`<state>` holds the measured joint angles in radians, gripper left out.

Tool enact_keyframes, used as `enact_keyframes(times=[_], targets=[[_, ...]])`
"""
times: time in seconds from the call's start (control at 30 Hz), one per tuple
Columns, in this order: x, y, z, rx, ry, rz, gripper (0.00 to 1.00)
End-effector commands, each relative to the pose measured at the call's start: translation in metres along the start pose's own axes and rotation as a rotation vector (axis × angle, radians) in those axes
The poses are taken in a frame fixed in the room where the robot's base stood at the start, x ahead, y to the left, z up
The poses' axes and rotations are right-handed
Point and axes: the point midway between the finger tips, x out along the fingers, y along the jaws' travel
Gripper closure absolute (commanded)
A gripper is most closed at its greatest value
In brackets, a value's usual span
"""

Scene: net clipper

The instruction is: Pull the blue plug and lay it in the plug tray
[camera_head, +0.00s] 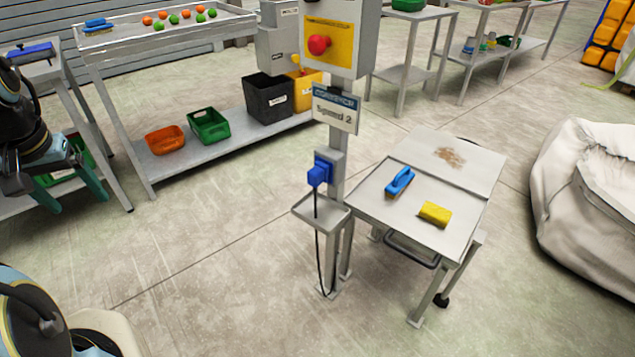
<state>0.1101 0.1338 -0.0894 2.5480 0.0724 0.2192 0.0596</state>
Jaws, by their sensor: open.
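The blue plug (316,178) sits in the blue socket (326,163) on the grey post, below the conveyor sign. Its dark cable (318,245) hangs down past the tray to the foot of the post. The plug tray (300,208) is a small grey shelf on the post just below the plug, and it looks empty. My gripper (79,205) is at the far left with its two teal fingers spread apart. It is empty and well to the left of the plug.
A steel table (375,213) right of the post holds a blue brush (399,182) and a yellow sponge (435,213). A red button (318,44) is above. A shelf bench (180,165) with bins stands behind. The floor between my gripper and the post is clear.

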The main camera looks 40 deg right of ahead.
Motion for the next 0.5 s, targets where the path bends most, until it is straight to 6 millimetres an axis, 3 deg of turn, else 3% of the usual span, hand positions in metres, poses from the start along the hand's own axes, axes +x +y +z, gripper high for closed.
enact_keyframes(times=[0.03, 0.1, 0.2, 0.27, 0.4, 0.5], targets=[[0.041, 0.015, -0.004, 0.087, 0.030, 0.017, 0.09], [0.078, 0.041, -0.017, 0.222, 0.101, 0.052, 0.02], [0.125, 0.088, -0.032, 0.403, 0.215, 0.127, 0.00], [0.149, 0.120, -0.037, 0.497, 0.288, 0.184, 0.00], [0.194, 0.203, -0.039, 0.678, 0.479, 0.350, 0.00], [0.212, 0.266, -0.031, 0.765, 0.641, 0.494, 0.00]])
